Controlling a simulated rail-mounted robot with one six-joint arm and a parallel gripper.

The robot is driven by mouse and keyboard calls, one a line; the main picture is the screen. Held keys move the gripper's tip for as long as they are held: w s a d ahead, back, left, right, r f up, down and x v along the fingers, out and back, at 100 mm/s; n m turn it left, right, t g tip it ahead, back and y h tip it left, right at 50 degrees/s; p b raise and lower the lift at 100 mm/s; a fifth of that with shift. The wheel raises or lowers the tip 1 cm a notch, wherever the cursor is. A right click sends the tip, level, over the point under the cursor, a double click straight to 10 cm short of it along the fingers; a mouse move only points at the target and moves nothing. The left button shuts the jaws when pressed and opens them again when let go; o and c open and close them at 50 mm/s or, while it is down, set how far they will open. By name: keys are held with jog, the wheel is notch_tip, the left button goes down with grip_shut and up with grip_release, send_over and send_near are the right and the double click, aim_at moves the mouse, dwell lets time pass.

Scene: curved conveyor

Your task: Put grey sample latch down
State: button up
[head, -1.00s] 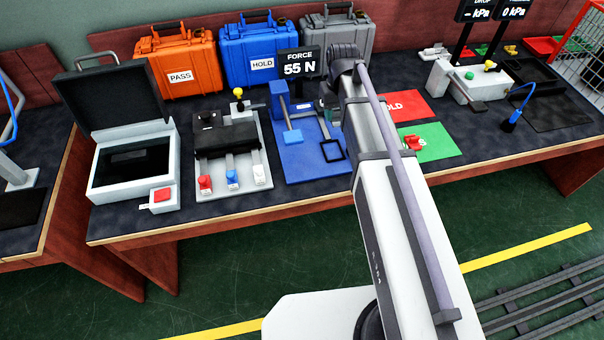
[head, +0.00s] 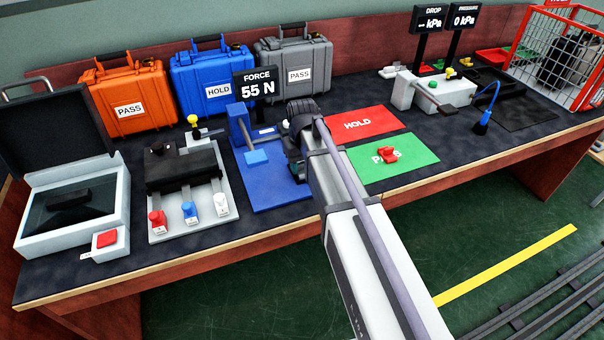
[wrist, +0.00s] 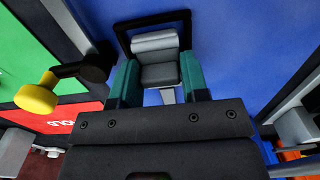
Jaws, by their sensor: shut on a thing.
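The grey sample latch (wrist: 157,62) is between the teal fingertips of my gripper (wrist: 160,82), which is shut on it, in the wrist view. The latch lies over the blue fixture plate (wrist: 225,55), beside and partly across a black square outline (wrist: 126,38). I cannot tell whether it touches the plate. In the head view my gripper (head: 294,160) is at the right side of the blue plate (head: 262,190); my arm hides the latch and the outline there. The force display (head: 255,86) reads 55 N.
A red HOLD mat (head: 385,116) and a green PASS mat (head: 415,165) with a red latch (head: 387,155) lie to the right. A yellow-knobbed lever (wrist: 38,98) is close to my gripper. A grey fixture (head: 160,229) stands left; cases (head: 125,92) line the back.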

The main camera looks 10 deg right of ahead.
jog(key=shift+f, duration=0.1)
jog(key=o, duration=0.4)
jog(key=shift+f, duration=0.1)
jog(key=o, duration=0.5)
